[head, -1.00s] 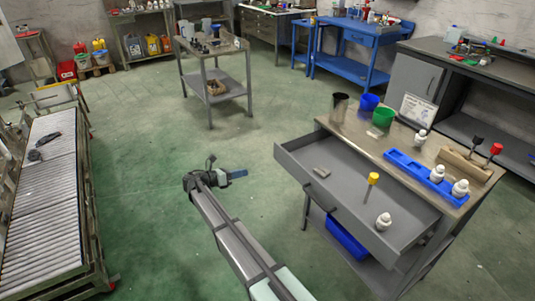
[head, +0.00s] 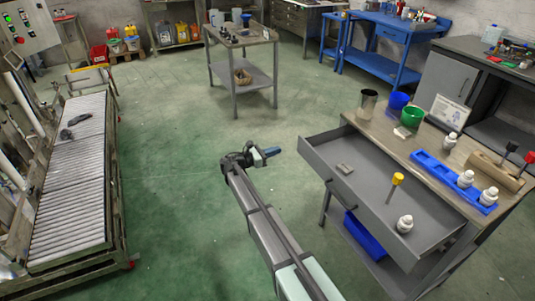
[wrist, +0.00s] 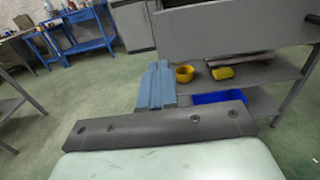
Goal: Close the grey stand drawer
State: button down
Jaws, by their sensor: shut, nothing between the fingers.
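The grey stand drawer (head: 375,200) is pulled open on the left side of the grey stand (head: 440,150) in the head view. Inside it lie a small grey block (head: 344,168), a yellow-topped tool (head: 396,184) and a white bottle (head: 404,223). My gripper (head: 267,155), with blue fingers, is to the left of the drawer, apart from it. The fingers are together and empty. In the wrist view, the blue fingers (wrist: 156,86) point ahead, with the drawer's grey front (wrist: 235,32) above and to the right.
The stand's top holds a blue tray (head: 452,180), a green cup (head: 412,117), a blue cup (head: 399,100) and a metal cup (head: 368,102). A blue bin (head: 364,238) sits on its lower shelf. A roller conveyor (head: 70,180) stands at left. Green floor between is clear.

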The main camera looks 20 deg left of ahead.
jog(key=x, duration=0.8)
jog(key=shift+w+d, duration=0.15)
jog(key=x, duration=2)
jog(key=shift+w+d+f, duration=0.1)
jog(key=shift+w+d, duration=0.2)
send_near(331, 133)
jog(key=s+d, duration=0.1)
jog(key=s, duration=0.2)
jog(key=s+d, duration=0.2)
jog(key=s+d+f, duration=0.1)
jog(key=s, duration=0.2)
jog(key=shift+s+d, duration=0.3)
jog(key=x, duration=1.4)
jog(key=shift+f, duration=0.2)
